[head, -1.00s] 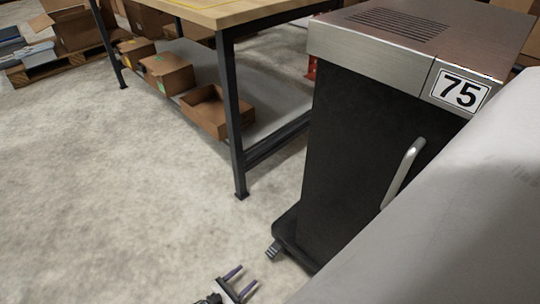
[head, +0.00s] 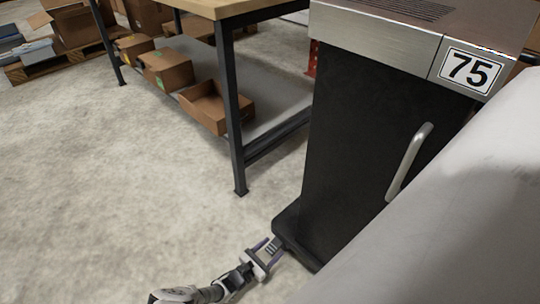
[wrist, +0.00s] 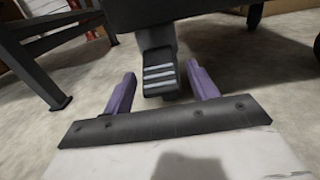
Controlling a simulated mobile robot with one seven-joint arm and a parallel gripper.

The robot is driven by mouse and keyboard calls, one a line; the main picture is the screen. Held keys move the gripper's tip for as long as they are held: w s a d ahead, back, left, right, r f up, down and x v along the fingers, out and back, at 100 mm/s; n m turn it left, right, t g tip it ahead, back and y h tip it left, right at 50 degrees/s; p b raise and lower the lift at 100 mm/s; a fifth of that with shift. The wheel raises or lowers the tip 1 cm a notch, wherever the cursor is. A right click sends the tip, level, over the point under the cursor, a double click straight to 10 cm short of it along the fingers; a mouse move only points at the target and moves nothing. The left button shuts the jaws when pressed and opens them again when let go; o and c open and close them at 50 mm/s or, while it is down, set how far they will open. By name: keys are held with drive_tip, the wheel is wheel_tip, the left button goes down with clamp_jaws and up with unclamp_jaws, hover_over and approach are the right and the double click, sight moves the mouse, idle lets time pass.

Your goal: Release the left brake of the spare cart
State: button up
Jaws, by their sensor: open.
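The cart (head: 350,150) is a tall dark cabinet with a metal top and a plate marked 75. Its brake pedal (wrist: 159,72), dark with pale stripes, sticks out low at the cart's base. It also shows in the head view (head: 272,246), partly hidden by my gripper. My gripper (head: 264,250) is open and low near the floor at that corner. In the wrist view its two purple fingers (wrist: 161,82) stand on either side of the pedal, with a gap to each side. I cannot tell whether the pedal is raised or pressed.
A workbench (head: 237,140) with dark legs and a lower shelf of cardboard boxes (head: 205,105) stands left of the cart. A pale grey surface (head: 450,220) fills the right foreground. The floor (head: 120,180) on the left is clear.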

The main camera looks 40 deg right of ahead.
drive_tip(key=shift+c, duration=0.2)
clamp_jaws()
